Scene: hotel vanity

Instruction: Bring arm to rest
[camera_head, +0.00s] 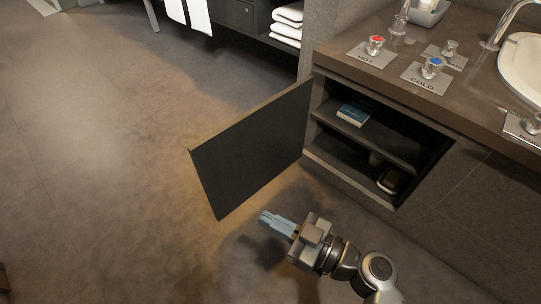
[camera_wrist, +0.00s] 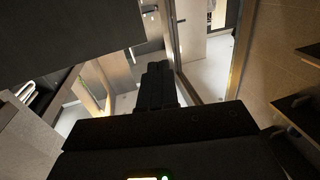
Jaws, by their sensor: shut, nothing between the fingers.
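My gripper (camera_head: 279,225) is in the lower middle of the head view, at the end of my arm. Its fingers are together with nothing between them, and they point left. It is in front of the open cabinet door (camera_head: 250,150), apart from it in the picture. In the wrist view, my gripper (camera_wrist: 158,75) is a dark shape in the middle, with its fingers together. A dark panel (camera_wrist: 70,35) fills the upper left there; I cannot tell for sure whether it is the door.
The open cabinet (camera_head: 375,140) holds a blue book (camera_head: 354,113) on its upper shelf and a dark item (camera_head: 390,180) below. The vanity counter (camera_head: 400,95) carries HOT and COLD taps and a basin (camera_head: 525,65). White towels (camera_head: 287,22) lie at the back. The floor (camera_head: 90,170) at left is clear.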

